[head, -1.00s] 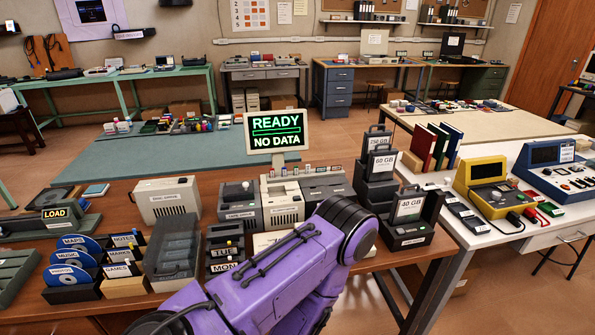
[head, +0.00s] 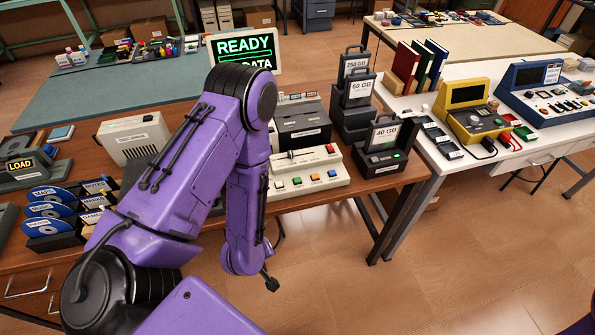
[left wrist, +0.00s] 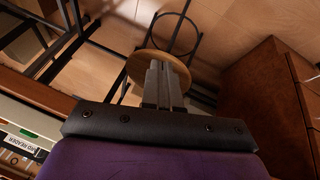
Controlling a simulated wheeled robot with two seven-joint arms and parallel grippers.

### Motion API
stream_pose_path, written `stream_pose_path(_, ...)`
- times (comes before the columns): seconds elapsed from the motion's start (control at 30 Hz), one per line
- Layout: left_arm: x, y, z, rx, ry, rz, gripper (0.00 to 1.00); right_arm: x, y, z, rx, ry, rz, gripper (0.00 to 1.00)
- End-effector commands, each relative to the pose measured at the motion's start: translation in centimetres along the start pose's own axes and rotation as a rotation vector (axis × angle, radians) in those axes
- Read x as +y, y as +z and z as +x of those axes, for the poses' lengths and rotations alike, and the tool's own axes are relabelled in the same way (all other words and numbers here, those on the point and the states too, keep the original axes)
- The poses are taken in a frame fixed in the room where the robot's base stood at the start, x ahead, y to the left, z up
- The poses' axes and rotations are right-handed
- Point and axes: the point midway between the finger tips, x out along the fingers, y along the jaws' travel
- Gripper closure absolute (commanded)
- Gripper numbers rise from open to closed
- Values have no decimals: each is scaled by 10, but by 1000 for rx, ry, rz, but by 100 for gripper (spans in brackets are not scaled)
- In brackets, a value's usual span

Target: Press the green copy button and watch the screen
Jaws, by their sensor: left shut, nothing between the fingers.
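The cream control panel (head: 335,183) stands at the table's front edge. My left gripper (head: 271,284) hangs in front of the table, below and apart from the panel. In the left wrist view its fingers (left wrist: 164,84) are together and empty, above the floor and a round stool. My right gripper is not in view.
Drive docks, one labelled 40 GB (head: 382,137), stand right of the panel. Disc holders (head: 52,225) and a LOAD unit (head: 25,168) are at left. A white table (head: 470,165) with yellow and blue consoles is at right. Floor in front is clear.

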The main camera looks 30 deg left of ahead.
Motion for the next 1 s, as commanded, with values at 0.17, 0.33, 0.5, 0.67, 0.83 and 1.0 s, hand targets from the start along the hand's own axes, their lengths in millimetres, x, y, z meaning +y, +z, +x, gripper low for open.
stream_pose_path(0.17, 93, -70, -45, -47, 166, -488, 100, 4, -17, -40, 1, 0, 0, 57)
stream_pose_path(0.33, 160, -126, -81, -147, 296, -883, 100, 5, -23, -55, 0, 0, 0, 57)
stream_pose_path(0.5, 204, -167, -117, -261, 378, -1167, 100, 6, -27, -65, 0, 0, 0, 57)
stream_pose_path(0.67, 217, -181, -128, -308, 401, -1267, 100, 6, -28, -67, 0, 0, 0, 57)
stream_pose_path(0.83, 217, -180, -128, -311, 401, -1273, 100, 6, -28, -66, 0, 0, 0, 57)
stream_pose_path(1.0, 217, -180, -127, -310, 400, -1272, 100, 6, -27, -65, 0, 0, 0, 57)
